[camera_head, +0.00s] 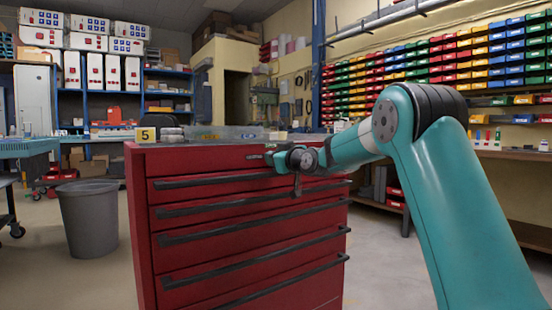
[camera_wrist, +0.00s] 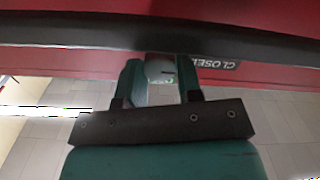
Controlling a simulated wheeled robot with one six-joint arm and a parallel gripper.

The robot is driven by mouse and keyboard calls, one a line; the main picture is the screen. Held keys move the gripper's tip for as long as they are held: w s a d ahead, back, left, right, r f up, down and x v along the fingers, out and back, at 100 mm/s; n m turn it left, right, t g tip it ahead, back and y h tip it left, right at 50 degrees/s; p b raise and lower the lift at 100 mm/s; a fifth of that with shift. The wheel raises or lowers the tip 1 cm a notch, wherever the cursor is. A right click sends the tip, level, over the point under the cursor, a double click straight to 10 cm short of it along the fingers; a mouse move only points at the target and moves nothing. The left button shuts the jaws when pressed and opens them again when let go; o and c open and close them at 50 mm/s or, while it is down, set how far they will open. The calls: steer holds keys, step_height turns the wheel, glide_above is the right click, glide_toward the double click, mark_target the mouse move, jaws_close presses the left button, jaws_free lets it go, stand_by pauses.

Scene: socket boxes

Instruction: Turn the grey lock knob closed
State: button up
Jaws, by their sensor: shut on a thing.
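My gripper (camera_wrist: 160,84) is shut on the grey lock knob (camera_wrist: 160,70) at the front of the red tool cabinet (camera_head: 215,190). In the wrist view, the knob shows between the two teal fingers, one on each side. In the head view, my gripper (camera_head: 272,156) is at the upper right of the cabinet front, near the top drawer. The knob cannot be made out there.
Long dark drawer handles (camera_head: 240,208) stick out from the cabinet front. A yellow marker with a 5 (camera_head: 146,134) stands on the cabinet top. A grey bin (camera_head: 88,225) stands on the floor at left. Bare floor lies right of the cabinet.

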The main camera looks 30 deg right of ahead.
steer(key=o, duration=0.7)
steer(key=shift+c, duration=0.2)
steer(key=s+p, duration=0.1)
steer(key=s, duration=1.6)
steer(key=shift+s+d, duration=0.25)
